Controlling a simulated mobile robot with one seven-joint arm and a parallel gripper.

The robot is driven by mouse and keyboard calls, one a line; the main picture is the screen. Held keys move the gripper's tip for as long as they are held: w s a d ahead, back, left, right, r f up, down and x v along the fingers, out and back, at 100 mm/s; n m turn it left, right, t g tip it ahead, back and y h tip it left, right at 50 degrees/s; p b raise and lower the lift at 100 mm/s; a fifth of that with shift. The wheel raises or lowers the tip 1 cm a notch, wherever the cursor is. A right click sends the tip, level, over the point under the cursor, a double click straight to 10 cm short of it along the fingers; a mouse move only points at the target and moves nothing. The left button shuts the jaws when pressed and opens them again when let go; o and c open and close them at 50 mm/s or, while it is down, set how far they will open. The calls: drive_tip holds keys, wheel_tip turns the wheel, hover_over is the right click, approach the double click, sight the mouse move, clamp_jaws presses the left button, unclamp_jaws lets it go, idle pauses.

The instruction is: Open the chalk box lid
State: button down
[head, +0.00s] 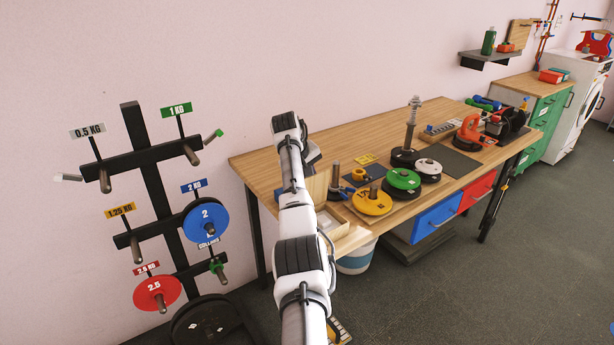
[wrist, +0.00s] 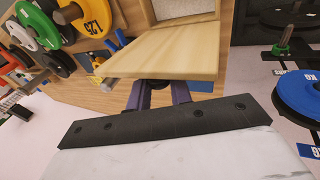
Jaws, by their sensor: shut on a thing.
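The chalk box (head: 343,228) is a pale wooden box at the left front end of the workbench, partly hidden behind my arm. Its inside shows, with something whitish in it. Its lid (head: 318,187) stands raised from the box in the head view. In the wrist view the lid (wrist: 160,58) is a light wooden panel spanning the middle, with part of the box (wrist: 182,9) beyond it. My gripper (wrist: 160,88) is shut on the lid at its near edge; the lid hides the fingertips. In the head view my arm hides most of the gripper.
The workbench (head: 270,160) holds a yellow plate (head: 372,203), a green plate (head: 403,180) and other weights right of the box. A black plate rack (head: 155,180) with a blue plate (head: 205,221) and a red plate (head: 157,294) stands left. Floor is clear at right.

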drive_tip(key=shift+f, duration=0.15)
idle(0.3)
drive_tip(key=c, duration=1.3)
unclamp_jaws()
drive_tip(key=shift+d, duration=0.1)
drive_tip(key=shift+s+a+r+b, duration=0.15)
drive_tip(key=shift+a+r+b, duration=0.15)
drive_tip(key=shift+r, duration=0.3)
drive_tip(key=b+v, duration=0.3)
drive_tip(key=v, duration=0.9)
drive_tip(key=shift+r+b, duration=0.3)
drive_tip(key=shift+r, duration=0.1)
